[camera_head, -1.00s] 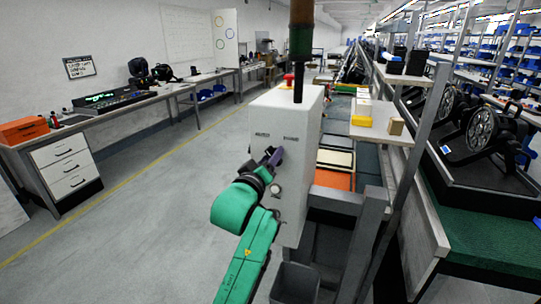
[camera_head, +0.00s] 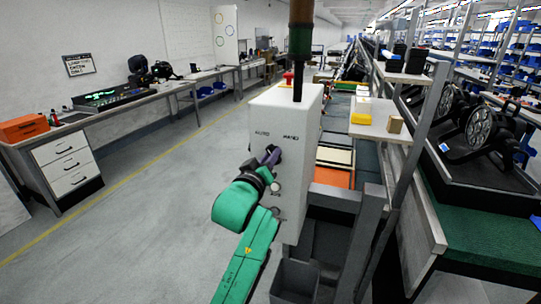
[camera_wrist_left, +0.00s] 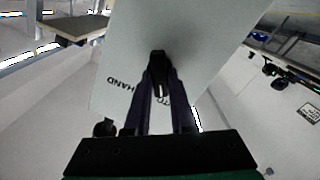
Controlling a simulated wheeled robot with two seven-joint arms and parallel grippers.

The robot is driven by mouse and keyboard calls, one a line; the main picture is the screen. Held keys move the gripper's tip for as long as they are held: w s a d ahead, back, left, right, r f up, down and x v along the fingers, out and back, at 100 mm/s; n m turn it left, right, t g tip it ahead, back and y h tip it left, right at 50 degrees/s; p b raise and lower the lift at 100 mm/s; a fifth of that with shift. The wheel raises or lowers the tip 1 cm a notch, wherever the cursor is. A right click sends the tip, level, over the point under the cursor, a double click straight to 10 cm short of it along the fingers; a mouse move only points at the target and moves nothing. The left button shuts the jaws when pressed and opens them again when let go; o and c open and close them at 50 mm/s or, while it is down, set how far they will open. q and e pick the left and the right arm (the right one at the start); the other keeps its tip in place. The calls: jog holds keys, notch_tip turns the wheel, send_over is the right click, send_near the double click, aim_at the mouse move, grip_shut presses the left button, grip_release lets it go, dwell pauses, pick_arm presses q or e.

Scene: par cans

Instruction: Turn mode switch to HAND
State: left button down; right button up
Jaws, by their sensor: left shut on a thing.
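The pale grey control box (camera_head: 300,110) stands in the middle of the head view, with AUTO and HAND printed on its front face. My left gripper (camera_head: 272,155) is at that face, just below the two words. The wrist view shows the left gripper (camera_wrist_left: 158,80) shut on the dark mode switch (camera_wrist_left: 158,60), between its fingertips. The fingers partly cover AUTO; HAND (camera_wrist_left: 125,93) is readable upside down. The switch is mostly hidden by the fingers in the head view, and I cannot tell which word it points to. My right gripper is not in view.
A round knob (camera_head: 276,187) sits lower on the box face, close beside my wrist. A red button (camera_head: 288,77) is on the box top. A grey post (camera_head: 368,230) and an open bin (camera_head: 295,282) stand near the box. The floor to the left is clear.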

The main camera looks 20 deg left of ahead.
pick_arm(q)
jog(key=shift+d+r+m+p, duration=0.1)
jog(key=shift+m+p, duration=1.1)
jog(key=shift+m, duration=2.35)
jog(key=shift+d+m+p, duration=0.1)
jog(key=shift+m+p, duration=1.05)
jog(key=shift+m, duration=2.4)
jog(key=c, duration=0.8)
grip_release()
jog(key=shift+o, duration=0.2)
jog(key=s+b, duration=0.4)
jog(key=s, duration=1)
jog(key=shift+s+a, duration=0.25)
jog(key=shift+a, duration=0.2)
